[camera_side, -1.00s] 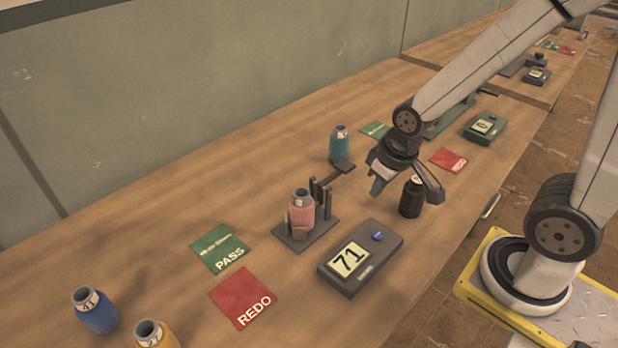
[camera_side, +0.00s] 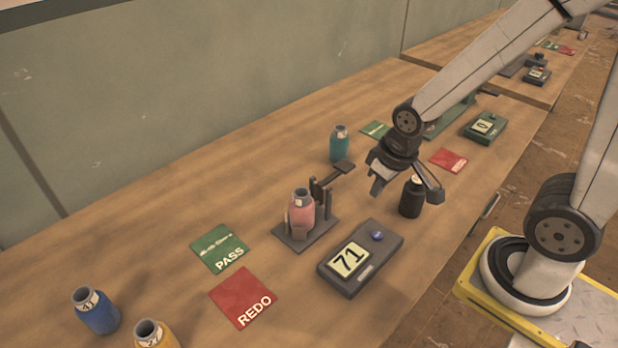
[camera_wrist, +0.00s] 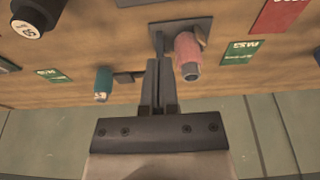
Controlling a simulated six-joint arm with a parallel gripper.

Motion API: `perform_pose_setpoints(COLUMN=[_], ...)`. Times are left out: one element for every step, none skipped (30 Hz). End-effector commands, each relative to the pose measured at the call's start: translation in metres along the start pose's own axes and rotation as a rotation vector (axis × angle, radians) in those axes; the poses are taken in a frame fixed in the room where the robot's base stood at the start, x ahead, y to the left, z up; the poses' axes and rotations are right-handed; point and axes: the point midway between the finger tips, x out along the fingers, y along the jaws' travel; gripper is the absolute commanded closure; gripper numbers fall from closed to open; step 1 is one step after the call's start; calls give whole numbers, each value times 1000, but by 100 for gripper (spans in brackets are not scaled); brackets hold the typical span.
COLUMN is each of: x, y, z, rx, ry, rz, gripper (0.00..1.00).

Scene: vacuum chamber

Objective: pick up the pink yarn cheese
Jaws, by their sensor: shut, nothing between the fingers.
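The pink yarn cheese (camera_side: 301,214) stands upright on a small dark fixture plate (camera_side: 324,234) in the middle of the bench. It also shows in the wrist view (camera_wrist: 188,50), just right of my fingertips. My gripper (camera_side: 405,190) is above the bench, to the right of the pink yarn and apart from it, by the black yarn cheese. In the wrist view my gripper (camera_wrist: 160,65) has its two fingers close together, with nothing between them.
A black yarn cheese (camera_side: 411,198) stands close by my gripper. A teal one (camera_side: 339,146) stands behind the fixture lever (camera_side: 341,169). A box reading 71 (camera_side: 360,260) lies in front. PASS (camera_side: 220,248) and REDO (camera_side: 243,297) mats and blue yarn (camera_side: 96,311) are left.

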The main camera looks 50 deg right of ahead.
Motion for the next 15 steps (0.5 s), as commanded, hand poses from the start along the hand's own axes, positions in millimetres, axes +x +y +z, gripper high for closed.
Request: perform_pose_setpoints(x=[0, 0, 0, 0, 0, 0, 0, 0, 0, 0, 0, 0, 0, 0, 0], y=[0, 0, 0, 0, 0, 0, 0, 0, 0, 0, 0, 0, 0, 0, 0], z=[0, 0, 0, 0, 0, 0, 0, 0, 0, 0, 0, 0, 0, 0, 0], rx=[0, 0, 0, 0, 0, 0, 0, 0, 0, 0, 0, 0, 0, 0, 0], ry=[0, 0, 0, 0, 0, 0, 0, 0, 0, 0, 0, 0, 0, 0, 0], rz=[0, 0, 0, 0, 0, 0, 0, 0, 0, 0, 0, 0, 0, 0, 0], gripper=[100, 100, 100, 100, 100, 100, 100, 100, 100, 100, 100, 100, 100, 100, 97])
